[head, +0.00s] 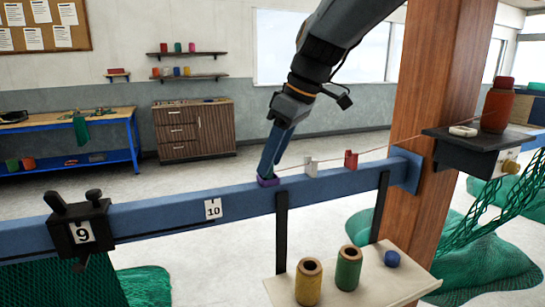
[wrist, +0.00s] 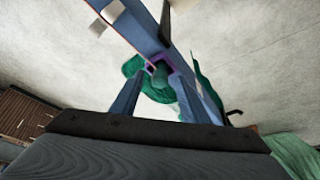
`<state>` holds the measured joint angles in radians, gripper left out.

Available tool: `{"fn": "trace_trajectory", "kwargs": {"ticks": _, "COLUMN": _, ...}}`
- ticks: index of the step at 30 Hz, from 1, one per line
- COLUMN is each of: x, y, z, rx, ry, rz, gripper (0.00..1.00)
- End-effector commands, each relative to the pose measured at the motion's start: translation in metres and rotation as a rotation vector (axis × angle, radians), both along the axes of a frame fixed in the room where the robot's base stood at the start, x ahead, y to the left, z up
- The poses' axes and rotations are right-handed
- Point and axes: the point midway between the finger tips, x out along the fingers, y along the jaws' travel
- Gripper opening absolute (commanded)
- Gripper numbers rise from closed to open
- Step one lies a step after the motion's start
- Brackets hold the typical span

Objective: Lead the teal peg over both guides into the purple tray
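The purple tray (head: 268,181) sits on the blue rail, left of both guides. It also shows in the wrist view (wrist: 168,57). The pale guide (head: 311,168) and the red guide (head: 351,160) stand on the rail to its right. A thin reddish cord (head: 420,138) runs from the right over the guides toward my gripper. My gripper (head: 266,176) points down with its fingertips at the tray. In the wrist view its fingers are apart, with a small dark teal shape, seemingly the teal peg (wrist: 160,72), between the tips. Whether they touch it is unclear.
The blue rail (head: 150,215) crosses the view and meets a wooden post (head: 440,100). A black clamp marked 9 (head: 80,228) is on its left. A small shelf at the right bears a red-brown spool (head: 497,106). A lower board (head: 385,283) holds two spools and a blue cap.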

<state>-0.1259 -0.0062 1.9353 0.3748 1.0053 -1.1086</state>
Motion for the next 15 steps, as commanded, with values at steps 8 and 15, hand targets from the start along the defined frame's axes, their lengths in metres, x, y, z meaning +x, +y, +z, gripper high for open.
{"fn": "trace_trajectory", "kwargs": {"ticks": 8, "x": 0.0, "y": -0.002, "z": 0.005, "rx": 0.0, "ry": -0.001, "rz": 0.0, "gripper": 0.41}}
{"fn": "trace_trajectory", "kwargs": {"ticks": 15, "x": -0.006, "y": -0.014, "z": 0.037, "rx": 0.001, "ry": -0.004, "rz": -0.001, "gripper": 0.41}}
